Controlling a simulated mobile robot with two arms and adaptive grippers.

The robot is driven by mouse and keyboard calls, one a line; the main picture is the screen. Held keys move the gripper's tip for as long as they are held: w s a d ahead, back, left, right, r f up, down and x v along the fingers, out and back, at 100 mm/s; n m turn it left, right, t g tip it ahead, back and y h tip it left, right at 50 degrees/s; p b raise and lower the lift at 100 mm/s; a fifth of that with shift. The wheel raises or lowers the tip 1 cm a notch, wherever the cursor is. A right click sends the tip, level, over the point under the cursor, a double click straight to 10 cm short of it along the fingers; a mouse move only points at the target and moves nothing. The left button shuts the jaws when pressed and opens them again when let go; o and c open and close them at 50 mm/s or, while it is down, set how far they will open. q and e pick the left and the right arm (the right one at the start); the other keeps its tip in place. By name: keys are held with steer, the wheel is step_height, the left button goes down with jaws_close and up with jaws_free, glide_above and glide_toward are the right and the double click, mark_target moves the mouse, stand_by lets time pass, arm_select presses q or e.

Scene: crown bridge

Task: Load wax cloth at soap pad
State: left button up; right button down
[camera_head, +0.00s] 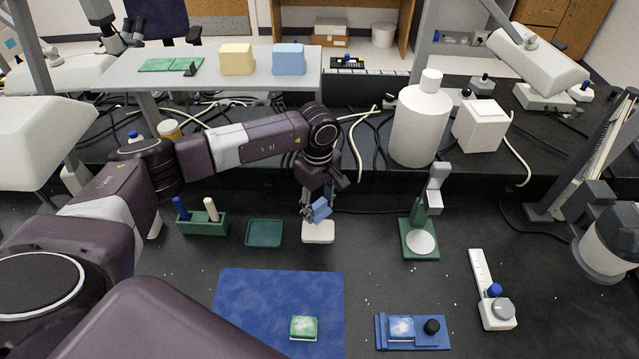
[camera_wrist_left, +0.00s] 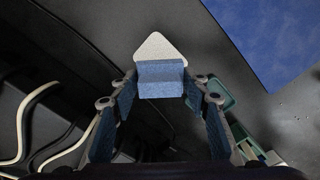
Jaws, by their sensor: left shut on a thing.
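My left gripper (camera_head: 318,203) points down over the bench and is shut on a small blue cloth (camera_head: 320,210), a folded, block-like piece. The cloth also shows in the left wrist view (camera_wrist_left: 161,80), between the fingers (camera_wrist_left: 161,92). A small white pad (camera_head: 318,233) with rounded corners lies on the dark bench just below the cloth. In the left wrist view the white pad (camera_wrist_left: 159,46) shows behind the cloth, partly hidden by it. I cannot tell whether cloth and pad touch. My right gripper is not in view.
A green tray (camera_head: 264,233) and a green rack (camera_head: 203,226) with two handles stand left of the pad. A green-based stand (camera_head: 419,240) is to its right. In front are a blue mat (camera_head: 270,300) with a green block (camera_head: 303,328), and a blue fixture (camera_head: 412,333).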

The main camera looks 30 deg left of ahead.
mark_target(318, 230)
arm_select(q)
steer(key=shift+s+a+f, duration=0.1)
steer(key=shift+f, duration=0.1)
steer(key=shift+f+b, duration=0.3)
steer(key=shift+f, duration=0.2)
steer(key=shift+f+b, duration=0.35)
steer(key=shift+f, duration=0.35)
step_height(318, 230, down, 3)
steer(key=shift+r+b, duration=0.2)
steer(key=shift+b, duration=0.5)
steer(key=shift+f, duration=0.5)
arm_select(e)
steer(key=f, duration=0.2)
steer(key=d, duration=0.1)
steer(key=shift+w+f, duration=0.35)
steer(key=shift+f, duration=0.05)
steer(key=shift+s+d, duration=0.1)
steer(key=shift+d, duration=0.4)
arm_select(q)
steer(key=shift+f+b, duration=0.45)
steer(key=shift+b, duration=0.2)
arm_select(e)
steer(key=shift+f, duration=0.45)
